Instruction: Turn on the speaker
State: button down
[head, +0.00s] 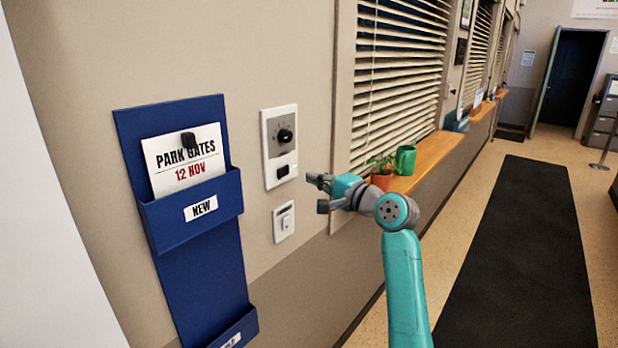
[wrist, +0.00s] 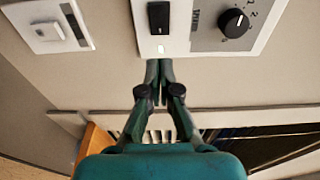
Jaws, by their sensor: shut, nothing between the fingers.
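A white and grey wall panel with a dial (head: 280,147) is on the wall left of the window; it looks like the speaker control. It has a black round knob (head: 285,136) and, below it, a small black rocker switch (head: 283,171). In the wrist view the rocker (wrist: 158,17) and the knob (wrist: 233,22) show at the top. My gripper (head: 319,191) is shut and empty, to the right of the panel. In the wrist view the closed fingertips (wrist: 160,66) point towards the panel edge beside the rocker. I cannot tell whether they touch the panel.
A separate white wall switch (head: 284,221) sits below the panel. A blue document holder (head: 192,235) with a "PARK GATES" card hangs to the left. A wooden sill (head: 428,163) with a potted plant (head: 382,174) and green mug (head: 405,159) is behind my gripper. A dark floor mat (head: 520,250) lies right.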

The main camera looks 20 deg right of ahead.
jog(key=s+d, duration=0.5)
jog(key=shift+s+d, duration=0.25)
jog(key=shift+s, duration=0.1)
jog(key=shift+r, duration=0.1)
jog(key=s+a+f+h, duration=0.15)
jog(key=s+f, duration=0.25)
jog(key=f, duration=0.6)
jog(key=s+a+f+h, duration=0.1)
jog(key=s+f+h, duration=0.2)
jog(key=f, duration=0.8)
jog(key=s+a+f+n+h, duration=0.1)
jog(key=s+a+f+h, duration=0.15)
jog(key=s+f, duration=1.35)
jog(key=s+f+n+h, duration=0.2)
jog(key=s+n, duration=0.3)
jog(key=s, duration=1.6)
jog(key=s+a+r+n, duration=0.1)
jog(key=s+r+n, duration=0.2)
jog(key=s, duration=0.5)
jog(key=s+a+r+n+g, duration=0.1)
jog(key=s+r+n, duration=0.2)
jog(key=s, duration=0.5)
jog(key=shift+r, duration=0.5)
